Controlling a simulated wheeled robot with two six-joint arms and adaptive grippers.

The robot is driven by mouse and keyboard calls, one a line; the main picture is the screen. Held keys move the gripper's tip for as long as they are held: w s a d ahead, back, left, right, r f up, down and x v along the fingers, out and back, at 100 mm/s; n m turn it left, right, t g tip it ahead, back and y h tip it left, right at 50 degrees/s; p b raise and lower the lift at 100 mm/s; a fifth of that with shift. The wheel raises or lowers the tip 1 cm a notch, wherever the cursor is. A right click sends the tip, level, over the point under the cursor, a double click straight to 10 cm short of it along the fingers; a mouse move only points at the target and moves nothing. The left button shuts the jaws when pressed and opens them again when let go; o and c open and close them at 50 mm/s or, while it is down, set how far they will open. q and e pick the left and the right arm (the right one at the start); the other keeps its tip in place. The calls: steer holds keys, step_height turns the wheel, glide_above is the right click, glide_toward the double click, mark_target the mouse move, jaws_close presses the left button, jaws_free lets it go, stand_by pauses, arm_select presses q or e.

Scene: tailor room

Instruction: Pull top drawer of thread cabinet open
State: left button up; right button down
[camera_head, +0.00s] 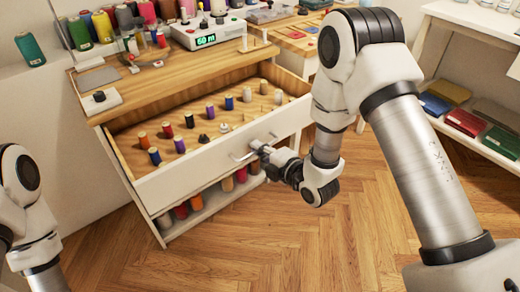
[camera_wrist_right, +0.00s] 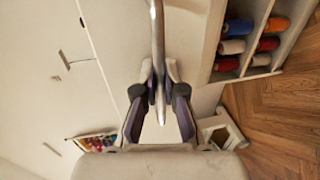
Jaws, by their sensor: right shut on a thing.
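The thread cabinet (camera_head: 150,88) is a wooden-topped white unit at the left and centre of the head view. Its top drawer (camera_head: 215,161) is pulled out, with rows of thread spools on its wooden bottom. My right gripper (camera_head: 258,147) is at the drawer's front. In the right wrist view my right gripper (camera_wrist_right: 160,95) is shut on the metal bar handle (camera_wrist_right: 157,40), which runs between its fingers. The handle also shows in the head view (camera_head: 241,157), partly hidden by the gripper. Part of my left arm shows at the left edge of the head view, but its gripper does not.
A green-display scale (camera_head: 207,38) and several spools stand on the cabinet top. Below the drawer is an open shelf with more spools (camera_head: 181,211). A white shelf with folded fabrics (camera_head: 465,122) stands at the right. The wooden floor in front is clear.

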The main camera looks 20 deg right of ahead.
steer(key=c, duration=1.2)
jaws_free()
steer(key=shift+c, duration=0.2)
steer(key=v, duration=0.7)
steer(key=shift+s, duration=0.2)
